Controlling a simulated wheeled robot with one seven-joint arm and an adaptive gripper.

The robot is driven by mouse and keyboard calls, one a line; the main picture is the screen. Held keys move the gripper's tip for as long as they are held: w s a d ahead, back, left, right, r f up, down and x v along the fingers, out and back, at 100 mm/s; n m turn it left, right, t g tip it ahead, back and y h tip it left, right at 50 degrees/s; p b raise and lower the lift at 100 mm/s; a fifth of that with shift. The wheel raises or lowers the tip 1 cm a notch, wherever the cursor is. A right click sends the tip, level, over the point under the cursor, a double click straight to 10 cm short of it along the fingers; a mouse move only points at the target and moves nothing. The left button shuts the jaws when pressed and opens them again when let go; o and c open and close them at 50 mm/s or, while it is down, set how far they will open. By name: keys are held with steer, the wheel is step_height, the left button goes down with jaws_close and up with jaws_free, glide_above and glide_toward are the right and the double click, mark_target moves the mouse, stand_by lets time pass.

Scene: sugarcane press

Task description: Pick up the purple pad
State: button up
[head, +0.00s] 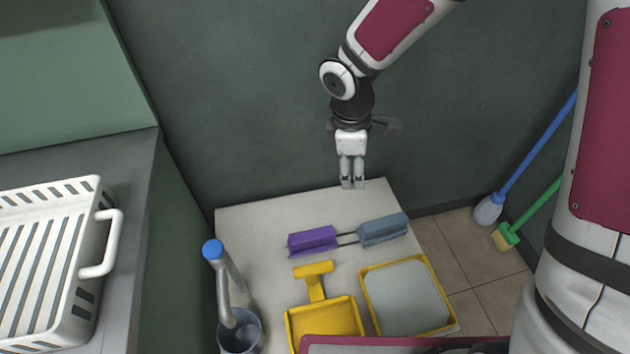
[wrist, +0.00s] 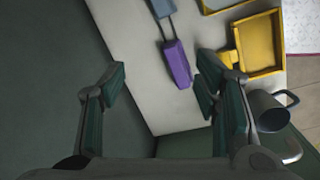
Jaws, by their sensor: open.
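The purple pad (head: 312,240) lies on the pale table top (head: 262,218), joined by thin dark rods to a blue-grey block (head: 383,229) on its right. In the wrist view the purple pad (wrist: 177,65) lies ahead of my open fingers, nearer the right one. My gripper (head: 352,184) hangs over the back edge of the table in the head view, above and behind the pad and apart from it. In the wrist view my gripper (wrist: 160,85) has its two fingers wide apart with nothing between them.
A yellow dustpan (head: 325,318), a yellow tray with a grey inside (head: 405,297) and a grey mug-like container (head: 240,331) with a blue-tipped handle stand in front of the pad. A white rack (head: 40,260) is on the left counter. Blue and green brooms lean at right.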

steer(key=a+f+n+g+y+b, duration=0.1)
steer(key=a+f+n+b, duration=0.5)
steer(key=f, duration=1)
steer(key=m, duration=0.1)
glide_above(312, 234)
steer(key=f, duration=0.8)
steer(key=shift+w+d+f, duration=0.15)
steer(key=shift+d, duration=0.05)
steer(key=shift+s+a+f+b, duration=0.1)
steer(key=shift+f+b, duration=0.65)
steer(key=shift+f, duration=0.85)
steer(key=shift+s+a+f+b, duration=0.1)
steer(key=shift+f+b, duration=0.6)
steer(key=shift+f, duration=0.9)
steer(key=shift+c, duration=0.6)
steer(key=c, duration=1.2)
